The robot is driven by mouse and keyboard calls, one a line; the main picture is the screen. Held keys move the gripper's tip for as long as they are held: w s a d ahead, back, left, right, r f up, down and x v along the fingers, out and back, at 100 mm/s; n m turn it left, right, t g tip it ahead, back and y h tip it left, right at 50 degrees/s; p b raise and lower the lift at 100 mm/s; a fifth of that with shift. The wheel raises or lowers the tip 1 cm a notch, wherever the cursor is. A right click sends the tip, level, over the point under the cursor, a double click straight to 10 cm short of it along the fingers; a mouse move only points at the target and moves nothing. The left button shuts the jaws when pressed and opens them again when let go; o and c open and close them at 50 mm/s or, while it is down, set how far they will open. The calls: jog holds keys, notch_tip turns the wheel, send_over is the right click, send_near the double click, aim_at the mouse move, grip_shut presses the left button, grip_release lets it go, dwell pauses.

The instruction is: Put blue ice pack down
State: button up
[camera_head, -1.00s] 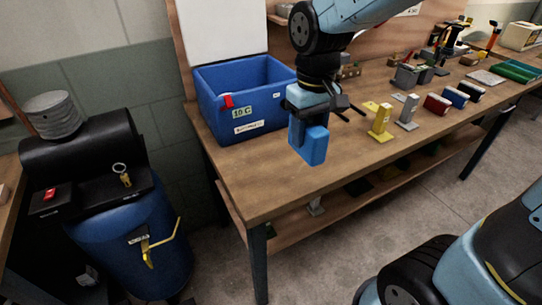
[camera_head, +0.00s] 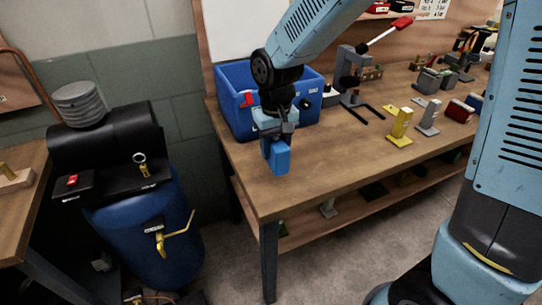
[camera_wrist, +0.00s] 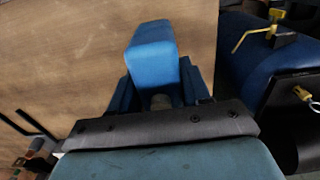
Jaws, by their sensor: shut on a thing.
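The blue ice pack (camera_head: 280,158) hangs from my gripper (camera_head: 274,139) over the front left part of the wooden workbench (camera_head: 330,168). In the wrist view the ice pack (camera_wrist: 152,55) sits between the fingers, with the brown bench top behind it. My gripper is shut on it and points down. Part of the ice pack is hidden by the gripper. I cannot tell whether its lower end touches the bench top.
A blue cooler box (camera_head: 232,95) with a raised white lid stands behind my gripper. A grey lever press (camera_head: 352,75) and a yellow bracket (camera_head: 400,125) stand to the right. The bench top in front is clear.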

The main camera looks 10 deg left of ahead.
jog(key=shift+w+a+f, duration=0.1)
jog(key=shift+a+f, duration=0.15)
jog(key=shift+f, duration=1.55)
jog(key=o, duration=1.2)
jog(key=shift+f, duration=0.1)
